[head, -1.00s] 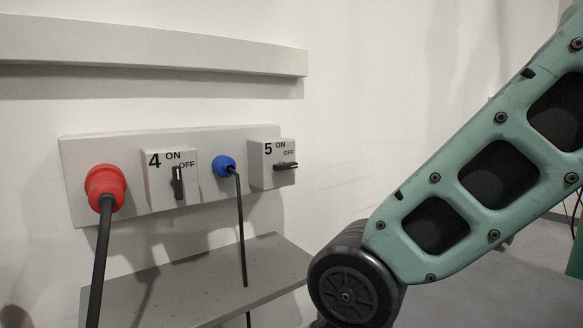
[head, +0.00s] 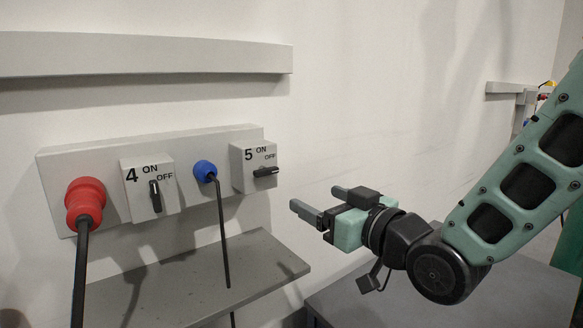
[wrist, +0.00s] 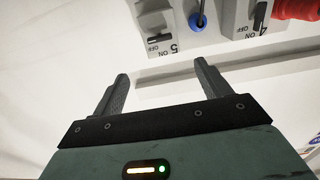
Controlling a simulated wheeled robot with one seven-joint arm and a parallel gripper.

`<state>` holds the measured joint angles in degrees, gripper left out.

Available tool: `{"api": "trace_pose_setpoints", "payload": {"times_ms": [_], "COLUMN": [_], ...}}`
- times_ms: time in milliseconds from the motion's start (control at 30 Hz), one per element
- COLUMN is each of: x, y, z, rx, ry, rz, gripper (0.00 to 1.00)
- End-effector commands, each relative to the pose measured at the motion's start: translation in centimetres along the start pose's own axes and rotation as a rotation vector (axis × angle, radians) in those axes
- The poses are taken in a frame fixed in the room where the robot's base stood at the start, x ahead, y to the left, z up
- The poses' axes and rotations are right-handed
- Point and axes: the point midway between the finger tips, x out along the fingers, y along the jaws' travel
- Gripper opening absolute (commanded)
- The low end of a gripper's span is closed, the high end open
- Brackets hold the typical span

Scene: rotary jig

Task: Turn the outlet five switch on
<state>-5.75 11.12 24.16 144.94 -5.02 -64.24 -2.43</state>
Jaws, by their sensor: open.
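The outlet five switch box (head: 243,179) is at the right end of the wall panel in the head view. Its black knob (head: 266,171) lies about horizontal, pointing at the OFF mark. In the wrist view, the box marked 5 (wrist: 157,30) shows upside down at the top, beyond the fingertips, with its knob (wrist: 153,32). My gripper (head: 322,203) is open and empty, to the right of and slightly below the box, apart from it. Its two fingers also show in the wrist view (wrist: 161,70).
A switch box marked 4 (head: 138,204) with an upright knob, a red plug (head: 86,199) and a blue plug (head: 204,170) share the panel (head: 107,164). A grey shelf (head: 200,293) juts out below. A grey rail (head: 150,53) runs above. The wall right of box 5 is clear.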

Motion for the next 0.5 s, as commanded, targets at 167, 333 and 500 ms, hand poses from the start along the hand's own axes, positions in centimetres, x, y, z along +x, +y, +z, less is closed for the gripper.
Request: {"api": "trace_pose_setpoints", "payload": {"times_ms": [167, 333, 500], "x": [1.2, 4.0, 7.3], "y": [0.0, 0.0, 0.0], "z": [-0.4, -0.6, -0.6], "rx": [0.003, 0.004, 0.003], "ry": [0.012, 0.01, 0.009], "rz": [0.0, 0.0, -0.001], "gripper": [0.76, 0.76, 0.76]}}
